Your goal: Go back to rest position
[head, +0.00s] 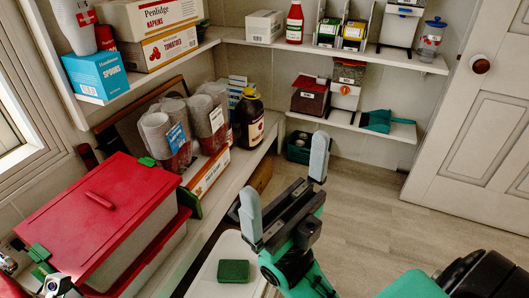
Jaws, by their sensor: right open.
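My right gripper (286,186) is in the lower middle of the head view, at the end of my green and black arm. Its two grey fingers stand wide apart and point upward. Nothing is between them. It is above the floor, in front of the lower shelf's edge.
A white surface (212,284) with a green block (233,270) is just left of my right gripper. A red-lidded bin (98,200), stacked cups and a dark bottle (248,118) line the left shelf. A white door (478,125) is at right. The wooden floor (372,200) is clear.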

